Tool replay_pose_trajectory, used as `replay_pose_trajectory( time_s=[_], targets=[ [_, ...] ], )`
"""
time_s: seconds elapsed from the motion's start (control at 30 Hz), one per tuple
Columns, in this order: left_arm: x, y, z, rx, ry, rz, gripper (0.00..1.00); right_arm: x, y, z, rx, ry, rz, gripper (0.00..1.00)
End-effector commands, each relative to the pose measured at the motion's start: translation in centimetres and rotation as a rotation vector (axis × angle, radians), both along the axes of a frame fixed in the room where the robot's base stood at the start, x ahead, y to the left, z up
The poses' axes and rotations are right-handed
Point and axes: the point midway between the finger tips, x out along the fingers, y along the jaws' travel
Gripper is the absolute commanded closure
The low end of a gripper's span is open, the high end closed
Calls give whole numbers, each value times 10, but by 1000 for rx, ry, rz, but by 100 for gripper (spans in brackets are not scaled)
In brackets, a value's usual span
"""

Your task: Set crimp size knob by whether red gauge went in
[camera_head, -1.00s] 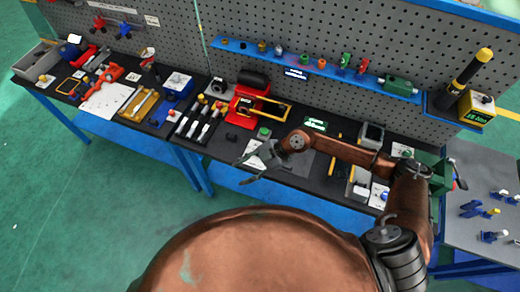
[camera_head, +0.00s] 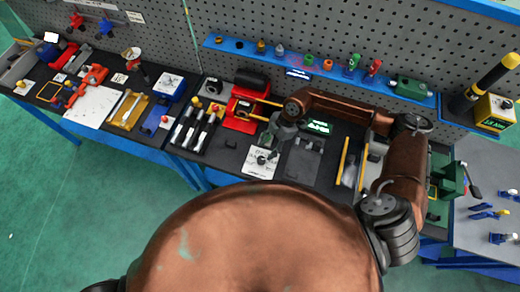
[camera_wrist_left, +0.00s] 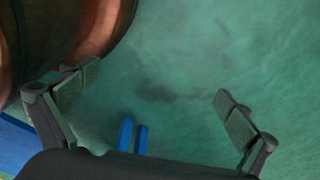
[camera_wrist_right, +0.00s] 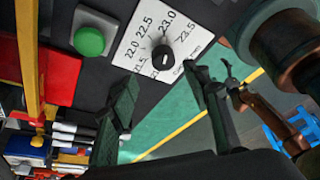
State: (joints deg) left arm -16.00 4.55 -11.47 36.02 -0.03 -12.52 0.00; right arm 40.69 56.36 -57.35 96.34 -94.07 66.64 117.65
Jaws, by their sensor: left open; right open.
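The black knob (camera_wrist_right: 162,57) sits on a white dial card (camera_wrist_right: 190,20) marked from about 21.5 to 23.5. Its pointer seems turned toward the 22.5 to 23.0 side; I cannot tell exactly. The knob also shows in the head view (camera_head: 262,160). My right gripper (camera_wrist_right: 162,86) is open and empty, its fingers either side of the knob in the picture, apparently not touching it. In the head view it (camera_head: 277,137) hangs just behind the card. My left gripper (camera_wrist_left: 155,98) is open and empty over the floor.
A green button (camera_wrist_right: 90,40) stands beside the dial card. A lit green display (camera_head: 317,126) and a dark plate (camera_head: 302,158) lie to the right. A blue shelf (camera_head: 330,72) crosses the pegboard.

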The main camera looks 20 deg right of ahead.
Motion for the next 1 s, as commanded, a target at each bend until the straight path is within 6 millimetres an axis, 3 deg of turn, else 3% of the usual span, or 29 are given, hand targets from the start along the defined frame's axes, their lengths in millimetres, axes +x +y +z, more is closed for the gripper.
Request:
replay_pose_trajectory(
  time_s=[0.37, 0.47, 0.73, 0.83, 1.0],
  targets=[
    [-50, 2, 5, 3, 60, 13, 0, -6, 19, -51, 3, 2, -5, 56],
    [-47, 2, 6, 3, 56, 12, 0, -6, 23, -60, 1, 1, -5, 56],
    [-11, 0, 9, 0, 10, 4, 0, -6, 26, -67, 1, -1, -2, 56],
    [-10, 0, 9, 0, 9, 3, 0, -6, 26, -67, 1, 0, -1, 56],
    [-17, 1, 8, 1, 19, 5, 0, -6, 26, -67, 1, 0, -1, 67]
  ],
)
